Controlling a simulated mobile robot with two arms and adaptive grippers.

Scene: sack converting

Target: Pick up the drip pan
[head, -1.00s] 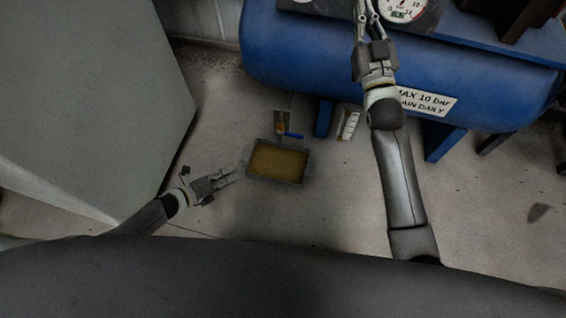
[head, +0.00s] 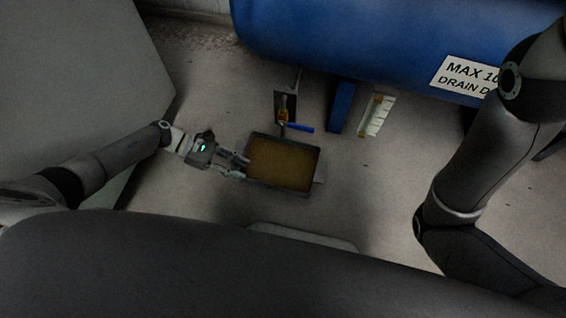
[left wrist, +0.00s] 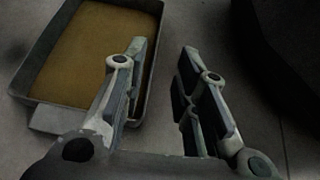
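The drip pan (head: 282,189) is a shallow dark grey rectangular tray with brownish-yellow contents. It lies on the floor below the blue tank. My left gripper (head: 245,165) is open at the pan's left side, fingertips at its rim. In the left wrist view, the pan (left wrist: 148,95) fills the upper left, with a flat grey tab at its near edge. There, one finger of my left gripper (left wrist: 162,50) overlaps the inside of the pan and the other is outside its wall. Contact cannot be told. My right gripper is out of view; only its arm shows at right.
A blue tank (head: 340,35) with a white label stands behind the pan on blue legs (head: 342,105). A drain valve with a blue lever (head: 299,127) hangs just behind the pan. A small white ribbed item (head: 377,116) is right of it. Floor right of the pan is clear.

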